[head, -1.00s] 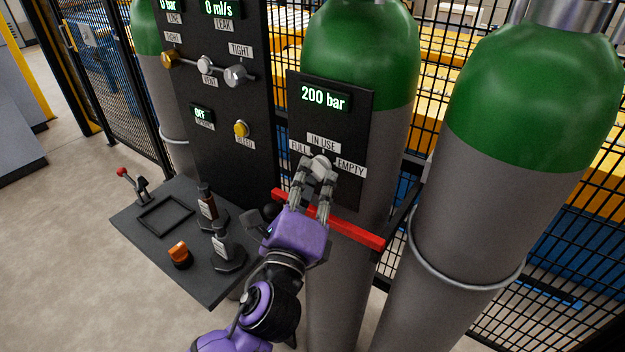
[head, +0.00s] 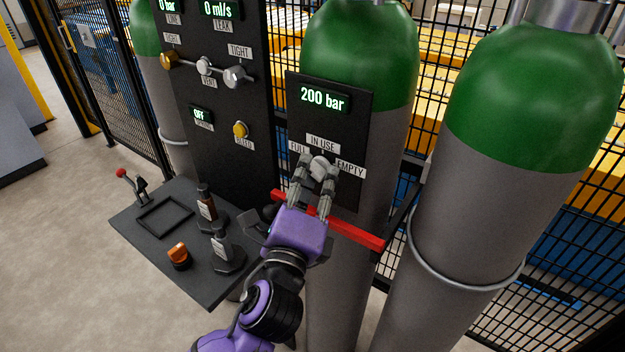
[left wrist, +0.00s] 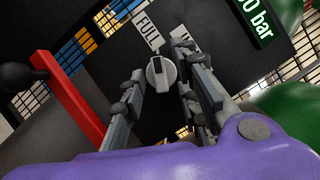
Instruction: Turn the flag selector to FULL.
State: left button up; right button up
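The flag selector (head: 319,166) is a round light-grey knob low on the small black panel under the 200 bar display. Labels FULL (head: 298,148), IN USE (head: 322,141) and EMPTY (head: 350,168) stand around it. In the left wrist view the knob (left wrist: 162,75) shows a raised bar with a mark that appears to point towards the FULL label (left wrist: 147,30). My left gripper (head: 314,176) is open in front of the knob, one finger on either side. In the left wrist view gaps show between knob and fingers. My right gripper is not in view.
A red bar (head: 355,234) runs just below the selector panel, close to my left gripper. A dark shelf (head: 207,285) with an orange knob and small bottles stands at left. Green-topped cylinders (head: 535,100) stand behind and at right.

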pick_arm(q)
jog(key=v, duration=1.2)
dwell(0.5)
jog(key=a+f+n+g+y, duration=0.1)
jog(key=a+f+n+g, duration=0.1)
jog(key=f+n, duration=0.65)
jog(key=a+f+n+g+y, duration=0.1)
jog(key=a+f+n+g, duration=0.2)
jog(key=f+n, duration=0.55)
jog(key=s+a+f+n+g+y, duration=0.1)
jog(key=s+a+f+n, duration=0.1)
jog(key=s+a+f, duration=0.2)
jog(key=s+a+f+n+g+y, duration=0.1)
jog(key=s+a+f+n+g, duration=0.1)
jog(key=s+f, duration=0.4)
jog(key=s+a+f+n+g, duration=0.2)
jog(key=s+a+f+n, duration=0.2)
jog(key=f, duration=0.9)
jog(key=shift+s+a+f+y, duration=0.25)
jog(key=shift+s+a+y, duration=0.2)
jog(key=shift+a, duration=0.65)
